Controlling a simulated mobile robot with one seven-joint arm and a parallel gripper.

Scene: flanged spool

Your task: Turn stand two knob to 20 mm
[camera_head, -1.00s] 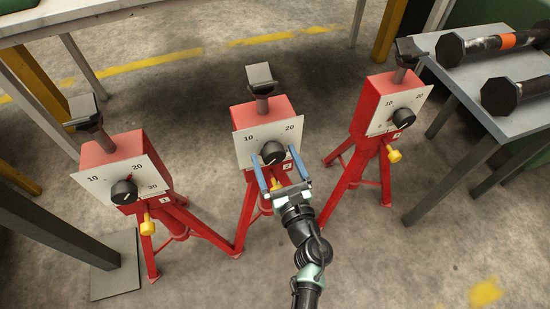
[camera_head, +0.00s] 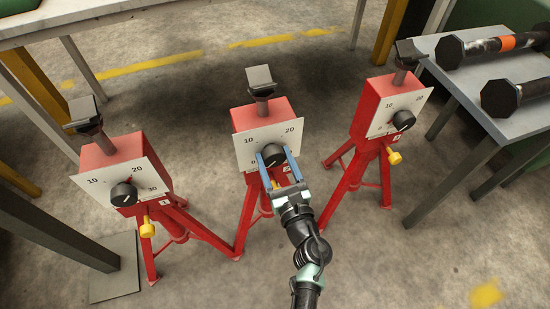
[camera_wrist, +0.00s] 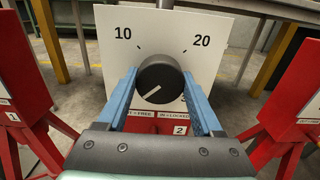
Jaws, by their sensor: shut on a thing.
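Stand two (camera_head: 262,113) is the middle red stand, with a white dial plate (camera_head: 248,152) marked 10 and 20. Its black knob (camera_head: 273,154) sits low on the plate. My gripper (camera_head: 273,163) has its blue fingers shut on the knob, one on each side. In the wrist view the knob (camera_wrist: 160,78) lies between the fingertips, and its white pointer line points to the lower left, away from the 20 at the upper right. The fingers hide part of the lower scale. A label with a 2 (camera_wrist: 180,130) shows below the plate.
Stand one (camera_head: 112,153) is at the left and another red stand (camera_head: 376,103) at the right, each with its own knob. A grey table (camera_head: 490,70) with dark flanged spools (camera_head: 490,45) is at the right. A yellow knob (camera_head: 147,227) sticks out below stand one's plate.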

